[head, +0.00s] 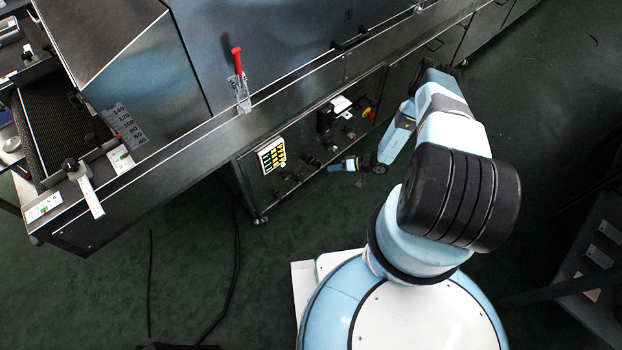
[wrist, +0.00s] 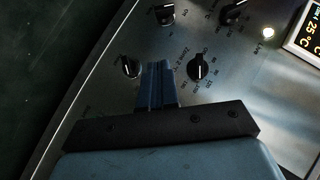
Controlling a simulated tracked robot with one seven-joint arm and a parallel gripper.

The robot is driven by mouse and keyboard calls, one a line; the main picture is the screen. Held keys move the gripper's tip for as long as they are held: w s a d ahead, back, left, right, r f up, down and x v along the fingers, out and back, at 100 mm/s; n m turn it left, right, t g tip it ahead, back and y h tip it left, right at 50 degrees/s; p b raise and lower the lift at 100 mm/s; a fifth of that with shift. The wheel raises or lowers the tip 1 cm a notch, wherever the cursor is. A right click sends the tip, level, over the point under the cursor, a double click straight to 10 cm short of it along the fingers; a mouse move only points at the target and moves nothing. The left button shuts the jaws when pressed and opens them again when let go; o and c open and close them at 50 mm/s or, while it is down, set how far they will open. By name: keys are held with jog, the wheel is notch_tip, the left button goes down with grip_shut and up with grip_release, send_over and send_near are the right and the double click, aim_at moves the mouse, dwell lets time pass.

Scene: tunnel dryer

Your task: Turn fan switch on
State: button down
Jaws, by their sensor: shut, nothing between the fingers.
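The control panel fills most of the wrist view as a grey metal face with several black rotary knobs. One knob (wrist: 130,67) is just left of my gripper (wrist: 157,68), and another knob (wrist: 199,67) is just right of it. Two more knobs, an upper middle one (wrist: 165,14) and an upper right one (wrist: 232,13), are near the top edge. The printed labels are too small to tell which knob is the fan switch. My gripper is shut and empty, its fingertips between the two lower knobs. In the head view my gripper (head: 336,167) is at the panel's front.
A display (wrist: 305,35) reading 25 °C and a small lit lamp (wrist: 268,32) are at the wrist view's upper right. In the head view are a multi-line display (head: 271,155), a red-and-yellow knob (head: 369,113) and a red handle (head: 237,62). Green floor (head: 150,250) lies in front.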

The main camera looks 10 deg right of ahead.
send_near(299, 180)
jog(key=w+a+f, duration=0.3)
jog(key=f, duration=0.1)
jog(key=shift+a+f, duration=0.4)
